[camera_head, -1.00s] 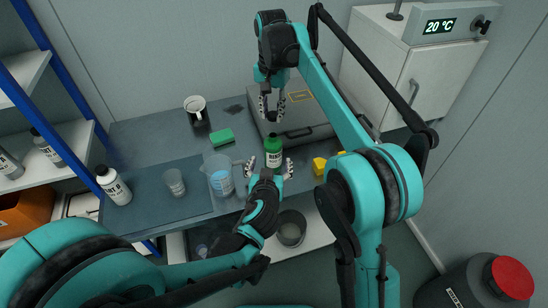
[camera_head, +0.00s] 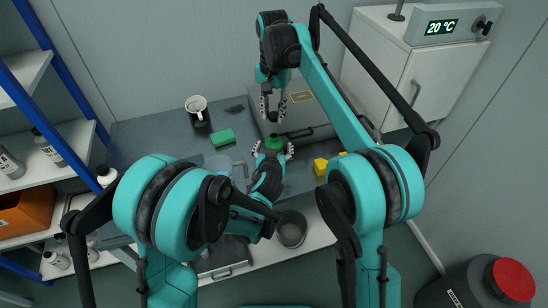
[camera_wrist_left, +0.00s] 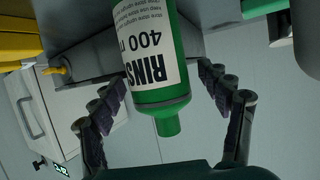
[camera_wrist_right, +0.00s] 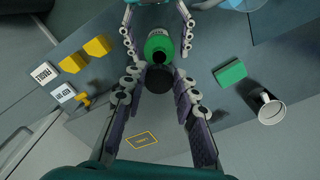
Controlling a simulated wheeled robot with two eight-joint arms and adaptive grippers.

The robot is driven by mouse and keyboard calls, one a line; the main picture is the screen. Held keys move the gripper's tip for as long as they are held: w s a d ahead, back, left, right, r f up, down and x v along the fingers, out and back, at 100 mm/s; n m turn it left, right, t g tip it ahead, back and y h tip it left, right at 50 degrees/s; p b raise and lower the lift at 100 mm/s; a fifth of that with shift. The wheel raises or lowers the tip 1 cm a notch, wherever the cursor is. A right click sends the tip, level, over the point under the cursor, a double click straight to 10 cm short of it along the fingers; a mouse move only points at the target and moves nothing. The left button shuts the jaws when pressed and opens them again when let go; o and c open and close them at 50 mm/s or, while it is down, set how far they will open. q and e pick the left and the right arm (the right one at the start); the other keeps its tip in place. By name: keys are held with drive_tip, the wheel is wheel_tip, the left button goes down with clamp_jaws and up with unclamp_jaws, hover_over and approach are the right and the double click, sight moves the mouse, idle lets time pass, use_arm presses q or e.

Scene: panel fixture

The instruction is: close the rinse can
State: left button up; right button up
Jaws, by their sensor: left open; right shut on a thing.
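The green rinse can (camera_head: 274,142) stands near the table's front edge. Its label and green neck show upside down in the left wrist view (camera_wrist_left: 155,55). My left gripper (camera_head: 273,151) is open, with one finger on either side of the can; I cannot see contact. My right gripper (camera_head: 272,105) points down above and behind the can. It is shut on a dark round cap (camera_wrist_right: 160,79), which shows between its fingers in the right wrist view. The can's open dark mouth (camera_wrist_right: 159,56) shows there too, just beyond the cap.
A green sponge (camera_head: 222,137) and a white mug (camera_head: 197,108) are at the left. A beaker (camera_head: 217,163) is partly hidden by my left arm. A grey case (camera_head: 310,125) lies behind the can. Yellow blocks (camera_head: 322,166) are at the right. A bin (camera_head: 291,229) stands below.

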use_arm(q)
clamp_jaws()
use_arm(e)
hover_over(273, 143)
drive_tip(key=shift+w+f, duration=0.2)
drive_tip(key=shift+f, duration=1.05)
drive_tip(key=shift+w+f, duration=0.2)
drive_tip(key=shift+f, duration=1)
drive_tip(key=shift+f, duration=0.1)
drive_tip(key=shift+f, duration=0.8)
drive_tip(key=shift+f, duration=0.55)
